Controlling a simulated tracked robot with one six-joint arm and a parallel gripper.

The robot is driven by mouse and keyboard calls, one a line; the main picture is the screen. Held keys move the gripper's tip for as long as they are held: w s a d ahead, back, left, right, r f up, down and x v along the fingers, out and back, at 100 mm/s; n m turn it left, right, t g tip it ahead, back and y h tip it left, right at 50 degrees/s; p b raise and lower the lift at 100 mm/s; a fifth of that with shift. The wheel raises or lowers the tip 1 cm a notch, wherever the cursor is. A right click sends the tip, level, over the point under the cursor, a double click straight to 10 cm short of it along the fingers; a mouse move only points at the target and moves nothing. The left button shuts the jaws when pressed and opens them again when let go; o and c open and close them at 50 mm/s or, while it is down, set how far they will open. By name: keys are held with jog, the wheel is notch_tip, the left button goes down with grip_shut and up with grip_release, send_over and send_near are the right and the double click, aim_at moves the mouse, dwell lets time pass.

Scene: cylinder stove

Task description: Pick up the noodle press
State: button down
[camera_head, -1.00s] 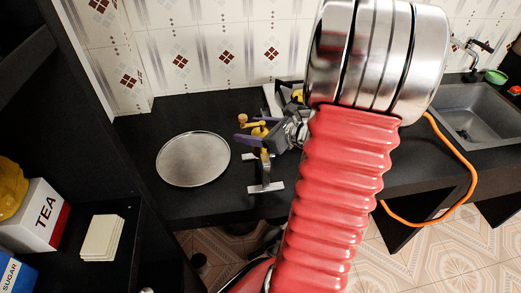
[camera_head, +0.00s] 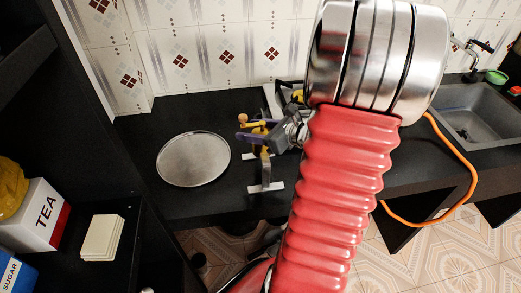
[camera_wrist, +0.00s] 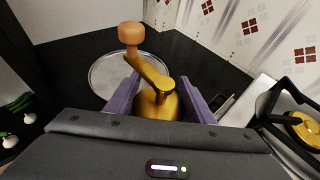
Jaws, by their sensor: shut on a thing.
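The noodle press is brass-coloured, with a crank arm ending in a round wooden knob. In the wrist view, its body (camera_wrist: 158,103) sits between the two purple fingers of my gripper (camera_wrist: 160,98), which is shut on it. The knob sticks out beyond the fingers, over the round metal plate. In the head view, the press (camera_head: 265,165) stands on the dark counter right of the plate, with pale feet below. My gripper (camera_head: 256,132) is at its upper part. My red arm is close by on the right and hides what lies behind it.
A round metal plate (camera_head: 193,159) lies left of the press. A stove (camera_wrist: 270,115) is close on the right in the wrist view. A sink (camera_head: 475,115) and orange hose (camera_head: 465,185) are at the right. Dark shelves with a TEA box (camera_head: 35,217) stand at the left.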

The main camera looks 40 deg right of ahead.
jog(key=shift+r, duration=0.1)
jog(key=shift+r, duration=0.1)
notch_tip(320, 180, up, 18)
dwell(1.0)
dwell(0.4)
